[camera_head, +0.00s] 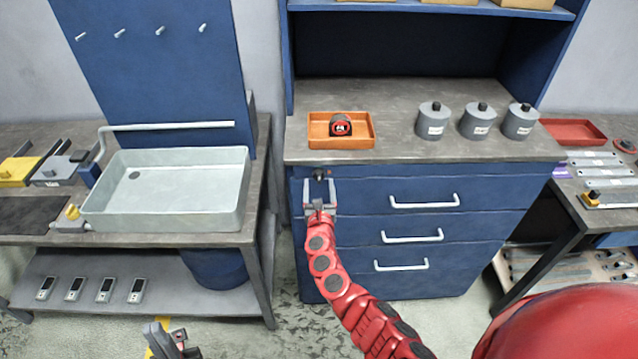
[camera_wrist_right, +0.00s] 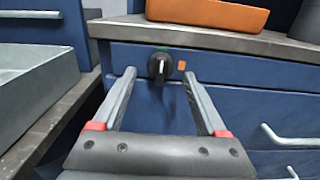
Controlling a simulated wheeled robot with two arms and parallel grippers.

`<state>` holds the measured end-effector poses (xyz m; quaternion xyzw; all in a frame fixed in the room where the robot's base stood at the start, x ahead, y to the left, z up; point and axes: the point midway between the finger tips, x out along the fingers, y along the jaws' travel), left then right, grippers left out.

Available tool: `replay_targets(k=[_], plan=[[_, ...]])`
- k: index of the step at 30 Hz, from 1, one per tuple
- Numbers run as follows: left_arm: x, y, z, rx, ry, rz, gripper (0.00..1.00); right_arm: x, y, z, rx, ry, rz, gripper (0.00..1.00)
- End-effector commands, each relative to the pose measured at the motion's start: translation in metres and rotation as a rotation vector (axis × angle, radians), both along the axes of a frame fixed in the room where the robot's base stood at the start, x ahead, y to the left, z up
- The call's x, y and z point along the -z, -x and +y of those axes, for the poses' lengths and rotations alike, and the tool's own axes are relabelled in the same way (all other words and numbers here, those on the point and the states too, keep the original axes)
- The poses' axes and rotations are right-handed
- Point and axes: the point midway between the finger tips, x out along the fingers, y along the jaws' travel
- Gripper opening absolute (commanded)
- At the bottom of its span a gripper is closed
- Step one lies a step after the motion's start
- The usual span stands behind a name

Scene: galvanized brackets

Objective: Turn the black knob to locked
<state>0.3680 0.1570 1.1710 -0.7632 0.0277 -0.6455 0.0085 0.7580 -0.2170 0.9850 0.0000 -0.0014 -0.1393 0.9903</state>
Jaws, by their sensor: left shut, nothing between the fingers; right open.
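The black knob (camera_head: 319,174) is on the blue front panel of the cabinet, just under the worktop's left end. The right wrist view shows the knob (camera_wrist_right: 160,68) close up, with a white pointer line standing about upright. A green mark (camera_wrist_right: 161,49) is above it and an orange mark (camera_wrist_right: 182,66) to its right. My right gripper (camera_head: 320,184) is open in front of the panel. In the wrist view its fingers (camera_wrist_right: 160,75) are on either side of the knob, with gaps between. My left gripper (camera_head: 170,340) is shut and empty, low at the bottom edge, far from the knob.
Drawers with pale handles (camera_head: 424,201) are right of the knob. An orange tray (camera_head: 313,141) with a red and black item (camera_head: 341,125) sits on the worktop above, left of grey canisters (camera_head: 433,121). A pale sink basin (camera_head: 170,208) stands on the left bench.

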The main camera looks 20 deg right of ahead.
Motion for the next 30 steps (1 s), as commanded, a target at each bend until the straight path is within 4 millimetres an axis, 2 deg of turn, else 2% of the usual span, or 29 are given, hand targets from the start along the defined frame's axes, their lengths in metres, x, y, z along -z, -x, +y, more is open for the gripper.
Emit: replay_targets(k=[6, 17, 30], plan=[[0.009, 0.000, 0.000, 0.000, 0.000, 0.000, 0.00, 0.002, -0.017, -0.006, 0.004, -0.001, 0.000, 0.75], [0.009, 0.000, 0.000, 0.000, 0.000, 0.000, 0.00, 0.001, -0.019, -0.006, 0.000, 0.000, 0.003, 0.75], [0.009, 0.000, 0.000, 0.000, 0.000, 0.000, 0.00, 0.001, -0.019, -0.006, 0.000, 0.000, 0.003, 0.00]])
